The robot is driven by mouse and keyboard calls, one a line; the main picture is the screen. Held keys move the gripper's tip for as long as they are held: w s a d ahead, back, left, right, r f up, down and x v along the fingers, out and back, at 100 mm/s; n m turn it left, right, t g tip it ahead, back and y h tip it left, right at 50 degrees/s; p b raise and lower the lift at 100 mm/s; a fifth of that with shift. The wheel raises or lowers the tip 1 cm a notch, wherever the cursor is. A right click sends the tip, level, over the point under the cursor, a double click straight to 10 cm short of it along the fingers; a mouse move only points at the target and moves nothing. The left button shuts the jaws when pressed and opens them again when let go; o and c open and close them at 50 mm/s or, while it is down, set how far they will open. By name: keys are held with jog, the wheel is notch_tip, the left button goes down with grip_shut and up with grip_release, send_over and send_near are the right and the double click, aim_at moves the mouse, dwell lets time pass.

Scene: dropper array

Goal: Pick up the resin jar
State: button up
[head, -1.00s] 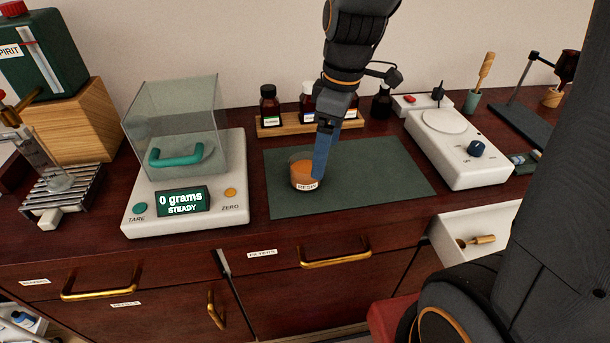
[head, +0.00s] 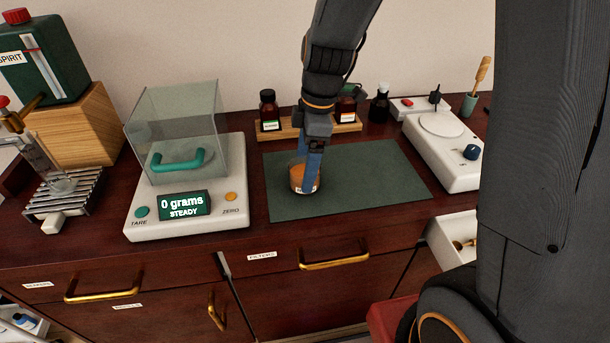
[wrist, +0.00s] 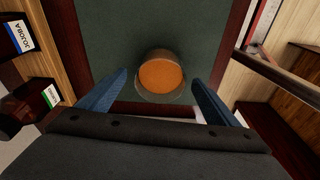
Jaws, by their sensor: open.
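The resin jar (head: 297,179), a short clear jar with orange contents and a label, stands upright on the dark green mat (head: 380,181). In the wrist view the jar (wrist: 160,76) lies ahead of and between the lines of the two blue fingers. My gripper (head: 311,180) points down at the jar in the head view, with a blue finger in front of part of it. In the wrist view my gripper (wrist: 159,82) is open and empty, with gaps between the fingers and the jar.
A scale (head: 225,217) with a glass cover and a "0 grams" display stands left of the mat. Brown bottles (head: 270,112) stand on a wooden rack behind it. A white stirrer-like device (head: 446,157) stands to the right. The right part of the mat is clear.

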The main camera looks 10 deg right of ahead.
jog(key=shift+a+f, duration=0.15)
jog(key=shift+f, duration=0.6)
jog(key=c, duration=1.3)
jog(key=shift+r, duration=0.15)
